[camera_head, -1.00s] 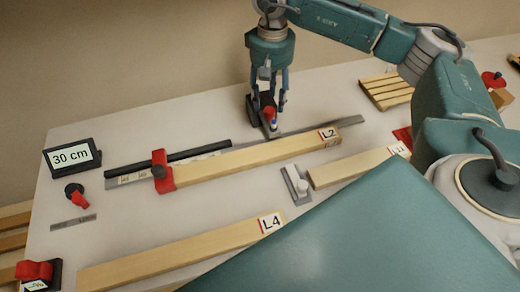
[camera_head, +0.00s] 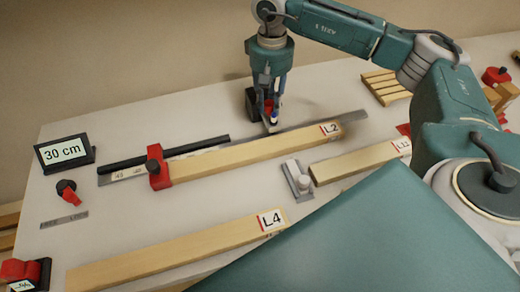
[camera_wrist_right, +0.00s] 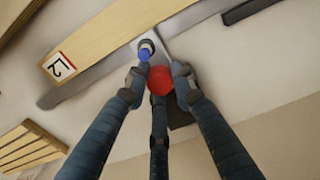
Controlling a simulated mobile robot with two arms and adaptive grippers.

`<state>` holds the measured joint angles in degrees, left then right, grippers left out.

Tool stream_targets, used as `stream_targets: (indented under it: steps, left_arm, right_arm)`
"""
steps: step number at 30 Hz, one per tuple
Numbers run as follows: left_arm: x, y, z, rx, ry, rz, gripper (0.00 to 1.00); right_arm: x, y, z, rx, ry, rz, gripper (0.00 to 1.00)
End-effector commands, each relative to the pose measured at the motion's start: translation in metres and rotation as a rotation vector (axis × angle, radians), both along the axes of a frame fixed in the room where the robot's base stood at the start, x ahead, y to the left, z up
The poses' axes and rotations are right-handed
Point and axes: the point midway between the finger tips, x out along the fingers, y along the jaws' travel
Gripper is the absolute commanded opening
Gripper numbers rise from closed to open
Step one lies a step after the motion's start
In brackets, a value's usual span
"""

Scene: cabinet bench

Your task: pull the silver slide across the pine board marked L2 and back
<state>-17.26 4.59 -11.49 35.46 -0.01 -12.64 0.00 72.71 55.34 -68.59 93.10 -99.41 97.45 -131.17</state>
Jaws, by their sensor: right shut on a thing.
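The pine board marked L2 (camera_head: 255,157) lies along the bench behind the board marked L1. It also shows in the wrist view (camera_wrist_right: 112,35). My right gripper (camera_head: 271,112) is just behind the board's back edge, pointing down. In the wrist view its fingers (camera_wrist_right: 160,82) are shut around a red knob (camera_wrist_right: 160,77). A small silver plate (camera_wrist_right: 160,45) with a blue knob (camera_wrist_right: 144,54) lies beyond the red knob, at the board's edge. Fingers partly hide how the red knob joins the silver slide. My left gripper is out of view.
A long grey strip (camera_head: 347,119) runs along the board's back edge. A red clamp (camera_head: 158,175) sits at its left end, near a black bar (camera_head: 165,156). Another silver piece (camera_head: 298,182) lies beside board L1 (camera_head: 362,160).

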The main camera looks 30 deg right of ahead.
Motion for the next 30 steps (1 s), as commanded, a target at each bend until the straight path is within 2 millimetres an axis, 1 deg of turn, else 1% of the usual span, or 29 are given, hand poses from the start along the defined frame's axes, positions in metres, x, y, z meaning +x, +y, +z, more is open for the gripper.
stream_targets:
  steps: [5,30]
  left_arm:
    - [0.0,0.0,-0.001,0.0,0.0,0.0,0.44]
    - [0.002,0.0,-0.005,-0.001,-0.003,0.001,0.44]
  right_arm:
    - [-0.004,0.0,-0.001,0.0,0.0,0.0,0.1]
    - [-0.046,0.011,-0.001,0.0,0.002,0.001,0.1]
